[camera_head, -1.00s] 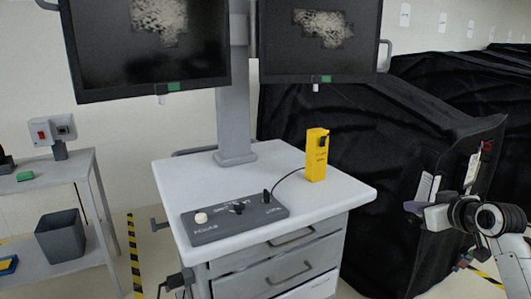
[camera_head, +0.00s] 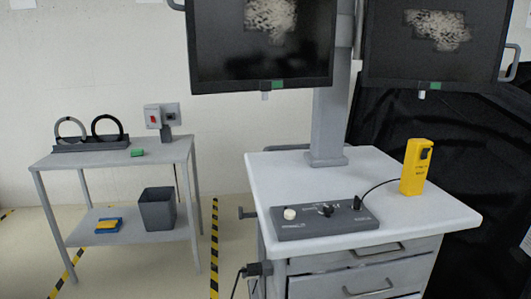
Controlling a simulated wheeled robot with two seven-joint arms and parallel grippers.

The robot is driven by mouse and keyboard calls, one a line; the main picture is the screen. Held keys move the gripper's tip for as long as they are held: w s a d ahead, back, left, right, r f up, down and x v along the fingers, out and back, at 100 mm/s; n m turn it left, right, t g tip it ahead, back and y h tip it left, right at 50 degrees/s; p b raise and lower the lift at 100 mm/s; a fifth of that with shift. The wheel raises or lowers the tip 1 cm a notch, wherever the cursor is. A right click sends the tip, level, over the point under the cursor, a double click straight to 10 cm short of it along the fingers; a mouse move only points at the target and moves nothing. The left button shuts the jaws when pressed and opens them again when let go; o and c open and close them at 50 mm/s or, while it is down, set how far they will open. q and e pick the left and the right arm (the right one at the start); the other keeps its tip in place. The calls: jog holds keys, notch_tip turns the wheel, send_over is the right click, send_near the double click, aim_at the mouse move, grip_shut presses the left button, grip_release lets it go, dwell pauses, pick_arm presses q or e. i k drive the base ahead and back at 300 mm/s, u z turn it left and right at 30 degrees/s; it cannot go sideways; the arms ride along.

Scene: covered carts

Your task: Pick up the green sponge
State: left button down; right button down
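A small green block that looks like the green sponge (camera_head: 137,153) lies on the top shelf of the grey side table (camera_head: 172,152) at the left. Neither of my grippers shows in the view now.
The lower shelf holds a grey bin (camera_head: 158,209) and a blue-yellow item (camera_head: 108,225). A white-topped cart (camera_head: 400,222) with a control box (camera_head: 325,219) and yellow device (camera_head: 416,167) stands right.

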aim_at(135, 153)
jog(key=u, duration=1.25)
jog(key=i, duration=1)
jog(key=u, duration=0.4)
jog(key=i, duration=2.25)
jog(key=z, duration=0.65)
